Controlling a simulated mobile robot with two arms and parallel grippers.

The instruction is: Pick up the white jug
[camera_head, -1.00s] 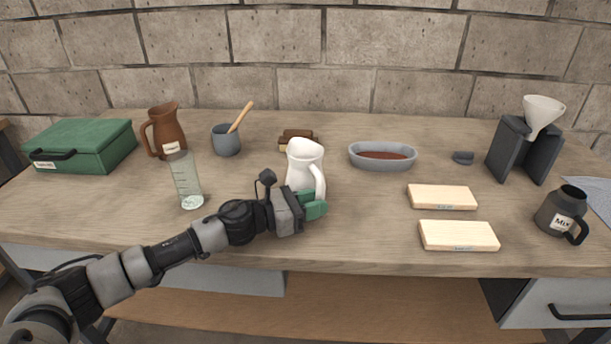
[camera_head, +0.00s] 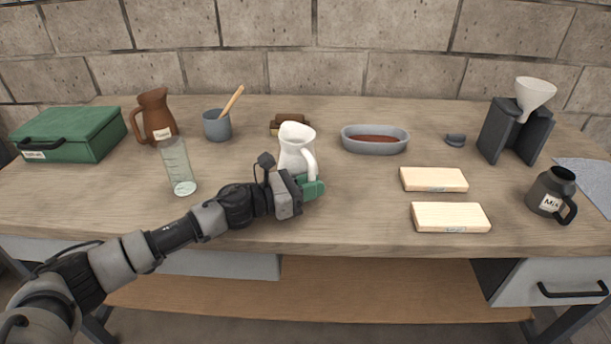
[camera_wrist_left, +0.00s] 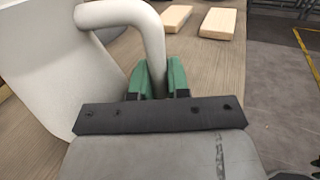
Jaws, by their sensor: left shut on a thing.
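The white jug (camera_head: 296,146) stands upright near the middle of the bench in the head view. Its handle faces right and toward me. My left gripper (camera_head: 309,187) is at the handle, its green fingers shut on it. In the left wrist view, the green fingertips (camera_wrist_left: 158,78) sit on either side of the lower part of the white handle, and the jug (camera_wrist_left: 40,65) fills the left side. Whether the jug's base touches the bench cannot be told, as the gripper partly hides it. My right gripper is not in view.
A clear cylinder (camera_head: 178,168) stands left of the jug, above my left arm. A grey bowl (camera_head: 375,147) is to the right, behind two pale blocks (camera_head: 433,180) (camera_head: 450,217). A grey cup (camera_head: 217,126), brown jug (camera_head: 155,115) and green box (camera_head: 72,137) stand at the left.

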